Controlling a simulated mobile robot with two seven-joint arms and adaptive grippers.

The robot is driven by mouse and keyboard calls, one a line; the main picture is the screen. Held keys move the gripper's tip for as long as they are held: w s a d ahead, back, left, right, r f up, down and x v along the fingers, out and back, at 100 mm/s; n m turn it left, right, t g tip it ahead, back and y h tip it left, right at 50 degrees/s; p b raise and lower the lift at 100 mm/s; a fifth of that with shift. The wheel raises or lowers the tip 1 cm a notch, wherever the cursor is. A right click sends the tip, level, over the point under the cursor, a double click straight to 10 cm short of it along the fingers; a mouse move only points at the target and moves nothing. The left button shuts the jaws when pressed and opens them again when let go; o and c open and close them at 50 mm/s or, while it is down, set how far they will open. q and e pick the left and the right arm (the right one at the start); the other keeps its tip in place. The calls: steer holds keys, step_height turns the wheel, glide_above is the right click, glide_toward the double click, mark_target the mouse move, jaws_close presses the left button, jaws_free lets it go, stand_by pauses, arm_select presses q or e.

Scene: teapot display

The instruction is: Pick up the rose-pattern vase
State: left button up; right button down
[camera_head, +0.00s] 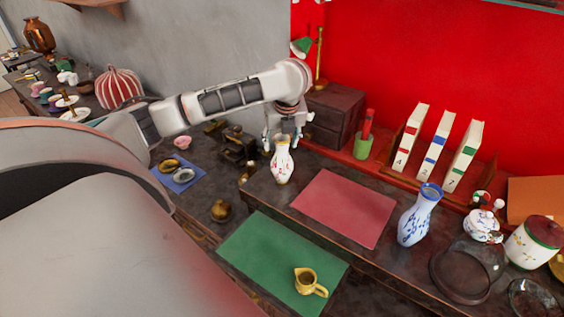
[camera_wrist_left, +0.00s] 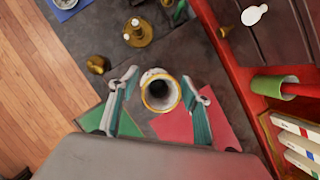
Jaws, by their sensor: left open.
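The rose-pattern vase (camera_head: 282,163) is white with red and pink marks and stands upright on the dark table, just left of the red mat. My left gripper (camera_head: 286,137) is directly above it in the head view, pointing down. In the left wrist view, the vase's gold-rimmed round mouth (camera_wrist_left: 160,93) lies between the two spread fingers of the left gripper (camera_wrist_left: 160,105). The fingers are open, with a gap on both sides of the vase. The lower body of the vase is hidden under its rim in the wrist view. My right gripper is not in view.
A blue-patterned vase (camera_head: 418,213) stands right of the red mat (camera_head: 345,206). A green mat (camera_head: 275,258) with a yellow jug (camera_head: 309,282) lies in front. A dark drawer box (camera_head: 334,113) and a green cup (camera_head: 362,146) stand behind. Small brass items stand left of the vase.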

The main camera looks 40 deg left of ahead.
arm_select(q)
steer(key=x, duration=0.3)
steer(key=shift+w+f, duration=0.1)
steer(key=shift+f, duration=0.05)
jaws_close()
